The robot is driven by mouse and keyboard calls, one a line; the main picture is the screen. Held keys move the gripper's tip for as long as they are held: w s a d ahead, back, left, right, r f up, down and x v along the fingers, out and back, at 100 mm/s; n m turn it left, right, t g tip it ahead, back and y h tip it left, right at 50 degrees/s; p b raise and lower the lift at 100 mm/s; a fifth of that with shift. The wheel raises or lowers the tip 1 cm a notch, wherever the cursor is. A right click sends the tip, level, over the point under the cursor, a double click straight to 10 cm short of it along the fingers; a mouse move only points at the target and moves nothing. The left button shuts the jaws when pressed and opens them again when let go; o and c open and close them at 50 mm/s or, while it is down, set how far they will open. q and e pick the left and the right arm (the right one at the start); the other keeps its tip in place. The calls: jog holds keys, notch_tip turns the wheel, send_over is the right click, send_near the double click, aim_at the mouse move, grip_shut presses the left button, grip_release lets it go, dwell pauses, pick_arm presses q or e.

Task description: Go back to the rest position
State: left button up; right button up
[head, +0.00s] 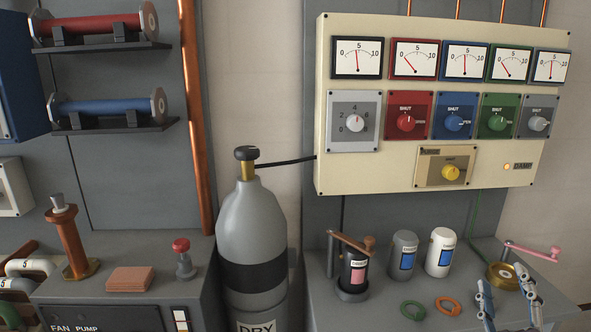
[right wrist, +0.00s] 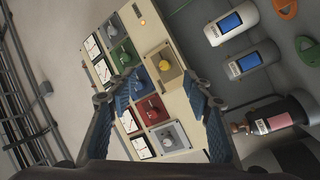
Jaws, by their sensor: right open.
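My right gripper (head: 506,283) shows at the lower right of the head view, over the right bench top. Its two fingers point up and stand apart, with nothing between them. In the right wrist view the open fingers (right wrist: 160,88) frame the cream meter panel (right wrist: 104,72), which lies beyond them and appears tilted. My left gripper is not in the head view.
The cream panel (head: 433,170) with dials and knobs hangs above the right bench (head: 395,310). A gas cylinder (head: 252,230) stands between benches.

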jog(key=s+a+f+m+g+y, duration=0.1)
jog(key=s+a+f+g, duration=0.15)
jog(key=f, duration=0.55)
jog(key=s+a+f+m+g+y, duration=0.1)
jog(key=s+a+f+m+g, duration=0.1)
jog(key=s+f+g, duration=0.35)
jog(key=s+a+f+m+g+y, duration=0.1)
jog(key=s+a+f, duration=0.1)
jog(key=f, duration=0.8)
jog(key=s+a+f+g+y, duration=0.2)
jog(key=s+a+f+g, duration=0.1)
jog(key=s+a+f, duration=0.4)
jog(key=s+a+f+g+y, duration=0.3)
jog(key=s+a, duration=0.2)
jog(key=s, duration=0.3)
notch_tip(320, 180, down, 25)
jog(key=s+g, duration=0.1)
jog(key=s+d+f, duration=0.2)
jog(key=s+f, duration=0.6)
jog(key=s, duration=0.1)
jog(key=s+d+f+g, duration=0.1)
jog(key=s+f, duration=0.7)
jog(key=shift+s+d+f+g+h, duration=0.3)
jog(key=shift+s+d+f+h, duration=0.05)
jog(key=shift+s+f+h, duration=0.05)
